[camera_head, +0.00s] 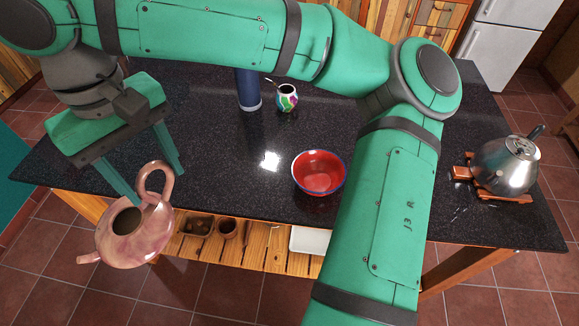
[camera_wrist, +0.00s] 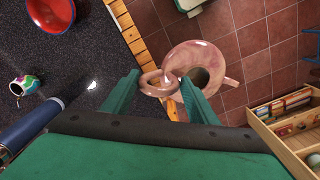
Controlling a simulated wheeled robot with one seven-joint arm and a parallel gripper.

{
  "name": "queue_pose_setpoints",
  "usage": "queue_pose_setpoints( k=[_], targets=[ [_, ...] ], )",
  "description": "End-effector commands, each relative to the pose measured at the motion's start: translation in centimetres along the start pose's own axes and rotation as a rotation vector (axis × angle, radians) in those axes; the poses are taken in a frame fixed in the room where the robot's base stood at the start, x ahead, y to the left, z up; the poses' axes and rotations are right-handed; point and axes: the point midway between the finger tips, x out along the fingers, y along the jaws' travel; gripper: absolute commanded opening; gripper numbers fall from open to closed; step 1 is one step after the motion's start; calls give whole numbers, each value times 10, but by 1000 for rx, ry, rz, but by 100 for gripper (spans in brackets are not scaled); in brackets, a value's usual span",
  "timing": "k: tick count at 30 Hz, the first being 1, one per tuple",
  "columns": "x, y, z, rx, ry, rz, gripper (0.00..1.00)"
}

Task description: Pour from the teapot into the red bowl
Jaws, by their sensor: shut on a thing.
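The pink marbled teapot (camera_head: 150,236) is held out past the table's front-left edge, over the floor. Its open top faces up and its spout points to the lower left, away from the bowl. My gripper (camera_head: 153,184) is shut on the teapot's looped handle. In the wrist view, the teapot (camera_wrist: 207,55) lies beyond my gripper (camera_wrist: 160,86), with the handle between the fingers. The red bowl (camera_head: 319,173) with a blue rim stands upright on the black table, right of and apart from the teapot. The bowl (camera_wrist: 50,12) is cut off at the wrist view's top left.
A blue cylinder (camera_head: 248,90) and a colourful cup (camera_head: 287,98) with a straw stand behind the bowl. A metal kettle (camera_head: 506,166) sits on a wooden stand at the right. The black table (camera_head: 235,187) is clear left of the bowl. My arm crosses close to the bowl's right.

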Motion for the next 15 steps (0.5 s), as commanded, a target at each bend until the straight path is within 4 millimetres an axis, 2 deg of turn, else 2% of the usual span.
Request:
queue_pose_setpoints(
  k=[1, 6, 15],
  targets=[
    [-6, 6, -14, -21, 1, -4, 7],
    [-20, 33, -53, -108, 0, -6, 7],
    [-35, 92, -112, -256, -3, -8, 7]
  ],
)
